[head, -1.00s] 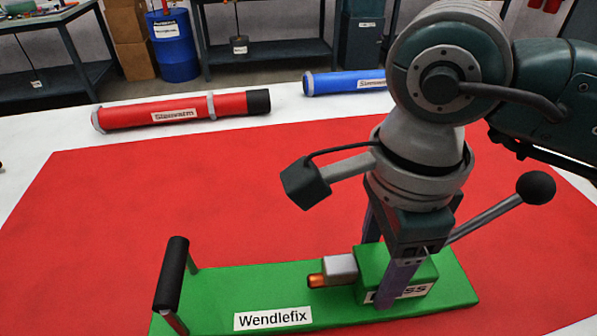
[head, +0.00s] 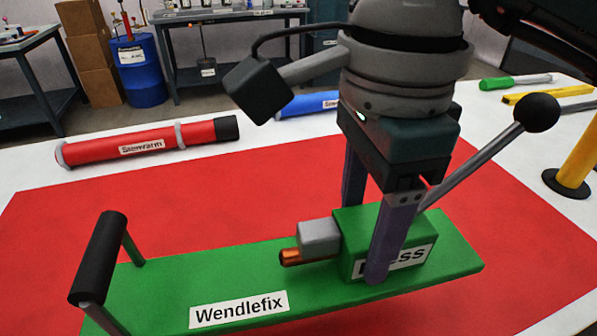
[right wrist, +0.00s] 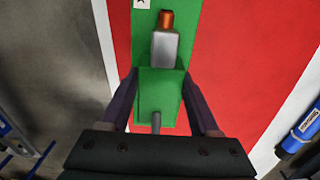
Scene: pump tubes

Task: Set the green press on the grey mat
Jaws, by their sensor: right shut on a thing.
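The green press has a long flat base (head: 190,275) labelled "Wendlefix", a block (head: 354,245) at its right end, a black-gripped handle (head: 98,258) at its left end and a lever with a black knob (head: 537,112). My right gripper (head: 366,240) is shut on the block, one finger on each side. It appears to hold the press above the red mat (head: 180,215). The right wrist view shows the block (right wrist: 158,92) between the fingers. My left gripper is out of view. I see no grey mat that I can make out.
A red tube (head: 145,143) and a partly hidden blue tube (head: 306,103) lie on the white table behind the mat. A green-handled tool (head: 500,83) and a yellow post (head: 580,155) are at the right. The red mat is clear left of the press.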

